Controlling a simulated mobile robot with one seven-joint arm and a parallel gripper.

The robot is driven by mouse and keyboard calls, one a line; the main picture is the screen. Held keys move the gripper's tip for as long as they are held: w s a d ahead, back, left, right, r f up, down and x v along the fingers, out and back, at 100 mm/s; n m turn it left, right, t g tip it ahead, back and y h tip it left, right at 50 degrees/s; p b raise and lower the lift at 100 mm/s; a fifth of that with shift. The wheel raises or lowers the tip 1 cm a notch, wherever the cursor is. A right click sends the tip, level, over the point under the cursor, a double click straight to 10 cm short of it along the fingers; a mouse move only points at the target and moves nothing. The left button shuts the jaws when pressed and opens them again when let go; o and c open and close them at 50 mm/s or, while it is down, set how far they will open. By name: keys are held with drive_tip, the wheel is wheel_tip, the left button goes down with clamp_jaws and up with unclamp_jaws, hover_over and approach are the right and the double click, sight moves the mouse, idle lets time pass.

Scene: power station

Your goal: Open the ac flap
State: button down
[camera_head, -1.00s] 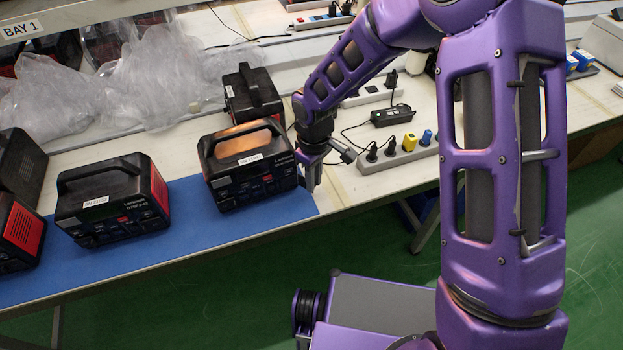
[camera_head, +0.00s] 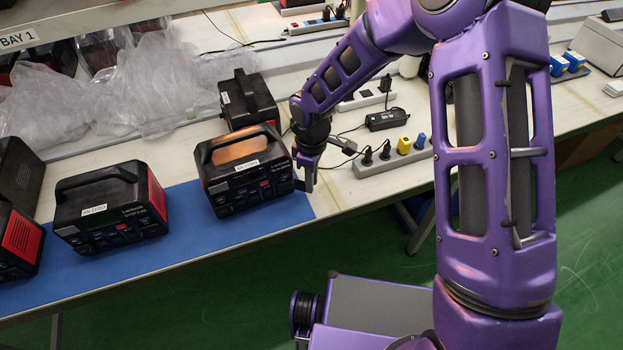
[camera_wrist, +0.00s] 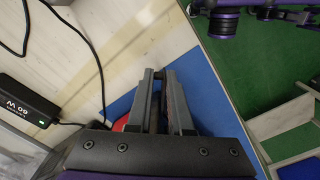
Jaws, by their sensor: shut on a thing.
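The black power station (camera_head: 246,185) with an orange-lit handle top stands on the blue mat (camera_head: 190,242), near the mat's right end. My gripper (camera_head: 306,187) points down at its right side, close against it. In the wrist view my two grey fingers (camera_wrist: 161,76) are close together with a thin dark piece between them, which I take to be the ac flap (camera_wrist: 157,112). My gripper is shut on it. The flap's angle is hard to tell, and the head view hides it. A red patch of the station (camera_wrist: 121,123) shows left of the fingers.
Another power station (camera_head: 110,208) stands to the left on the mat, and one (camera_head: 247,98) behind. A grey power strip (camera_head: 392,160) with plugs and a black adapter (camera_head: 387,118) with cables lie to the right. Clear plastic bags (camera_head: 150,85) lie at the back.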

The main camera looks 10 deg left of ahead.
drive_tip(key=c, duration=0.9)
unclamp_jaws()
drive_tip(key=shift+r, duration=0.1)
wheel_tip(320, 180, up, 17)
drive_tip(key=shift+r+p, duration=0.15)
drive_tip(key=shift+p, duration=0.8)
drive_tip(key=shift+w, duration=0.15)
